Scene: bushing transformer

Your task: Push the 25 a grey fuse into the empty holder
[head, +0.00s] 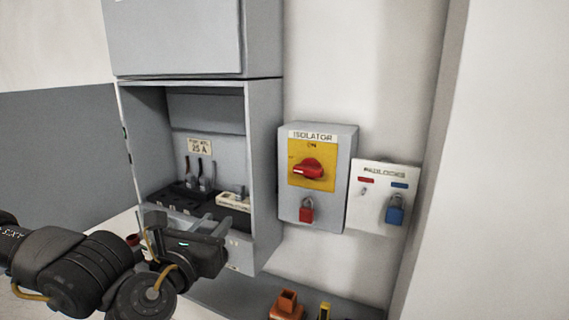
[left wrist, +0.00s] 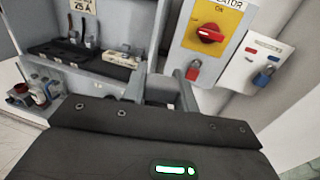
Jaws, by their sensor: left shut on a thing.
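My left gripper (head: 218,228) is in front of the open grey cabinet (head: 262,170), at the height of its lower front edge. Its fingers also show in the left wrist view (left wrist: 174,88). It is shut on a small grey thing, taken as the grey fuse, which blends with the fingers and is mostly hidden. Inside the cabinet is a black fuse base (head: 180,195) with several dark upright parts. A cream block (head: 234,201) with a label sits at its right end. A 25 A label (head: 199,146) is on the back wall. I cannot tell which place is the empty holder.
The isolator box (head: 318,215) with a red switch and a red padlock is right of the cabinet. A padlock board (head: 379,172) holds a blue padlock (head: 395,210). An orange item (head: 287,304) stands low in front. A holder with tools (left wrist: 22,94) is at left.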

